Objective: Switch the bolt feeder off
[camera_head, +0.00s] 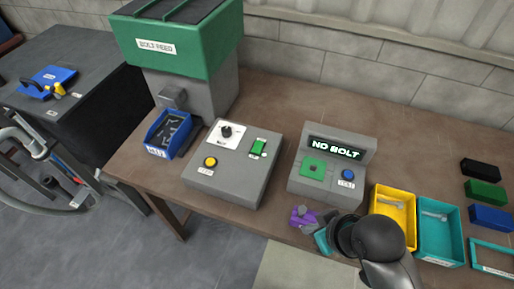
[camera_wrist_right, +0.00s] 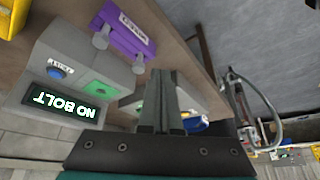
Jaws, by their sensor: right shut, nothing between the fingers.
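The bolt feeder (camera_head: 190,65) stands at the back left of the bench, a grey body with a green hopper marked as bolt feed. A blue tray (camera_head: 168,135) holding bolts sits at its foot. The grey control box (camera_head: 230,178) beside it has a black dial (camera_head: 226,131) on a white plate, a yellow button (camera_head: 210,162) and a green switch (camera_head: 258,148). My right gripper (camera_head: 316,228) is over the bench's front, right of the control box and apart from it. In the wrist view its fingers (camera_wrist_right: 163,75) are together and empty, partly hiding the control box. My left gripper is out of view.
A grey tester (camera_head: 325,185) reads "NO BOLT" and has a blue button. A purple block (camera_head: 299,217) with grey pegs lies close to my right gripper. Yellow (camera_head: 397,245) and teal (camera_head: 428,250) bins stand at right. The bench has little free room between box and tester.

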